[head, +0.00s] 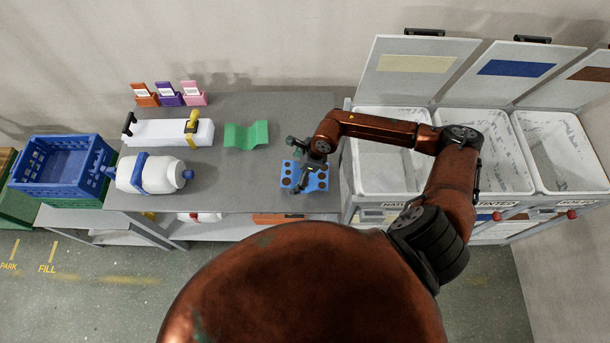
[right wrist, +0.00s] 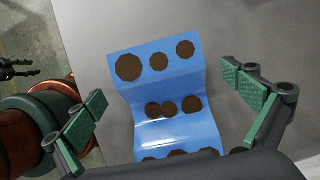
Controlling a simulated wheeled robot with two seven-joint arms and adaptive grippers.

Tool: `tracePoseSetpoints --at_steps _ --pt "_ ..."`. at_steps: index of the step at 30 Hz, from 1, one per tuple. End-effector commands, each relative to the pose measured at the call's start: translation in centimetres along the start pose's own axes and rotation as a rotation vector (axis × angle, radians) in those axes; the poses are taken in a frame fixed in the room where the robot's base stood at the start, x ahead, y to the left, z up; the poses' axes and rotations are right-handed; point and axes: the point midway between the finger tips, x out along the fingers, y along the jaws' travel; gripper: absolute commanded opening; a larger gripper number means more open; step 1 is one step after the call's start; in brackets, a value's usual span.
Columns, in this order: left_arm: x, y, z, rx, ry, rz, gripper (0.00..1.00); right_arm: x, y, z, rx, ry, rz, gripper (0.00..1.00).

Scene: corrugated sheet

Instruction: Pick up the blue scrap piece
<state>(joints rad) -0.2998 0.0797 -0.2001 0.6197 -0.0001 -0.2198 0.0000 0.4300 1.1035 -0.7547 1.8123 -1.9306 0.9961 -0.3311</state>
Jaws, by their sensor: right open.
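The blue scrap piece (head: 314,177) is a bent, wavy sheet with several dark round spots, lying near the right end of the grey table. It fills the middle of the right wrist view (right wrist: 167,85), with its near end partly cut off. My right gripper (head: 301,168) is over it, covering part of it in the head view. In the right wrist view its two green-padded fingers (right wrist: 170,112) are spread wide, one on each side of the sheet, with nothing between them held. A dark pronged shape at that view's left edge may be my left gripper (right wrist: 18,70).
A green wavy piece (head: 246,135) lies left on the table (head: 235,185). A white jug (head: 150,174), a white box-like device (head: 165,132) and small coloured holders (head: 170,96) stand further left. Lidded white bins (head: 388,180) stand close on the right. A blue crate (head: 60,165) is far left.

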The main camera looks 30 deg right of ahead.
Motion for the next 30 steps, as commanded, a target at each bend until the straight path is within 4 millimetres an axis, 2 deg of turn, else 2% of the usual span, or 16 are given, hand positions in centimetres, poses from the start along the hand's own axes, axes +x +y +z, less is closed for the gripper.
tracePoseSetpoints --at_steps 9,27,30 --pt "-0.01 0.04 -0.04 0.000 0.000 0.000 0.40 0.46 -0.03 -0.12 0.001 0.000 -0.001 0.99" --pt "-0.01 0.04 -0.06 0.000 0.001 0.000 0.40 0.44 -0.02 -0.10 0.001 0.000 -0.001 0.57" --pt "-0.01 0.04 -0.07 0.000 0.001 0.000 0.40 0.43 -0.03 -0.09 0.001 0.000 -0.001 0.55"
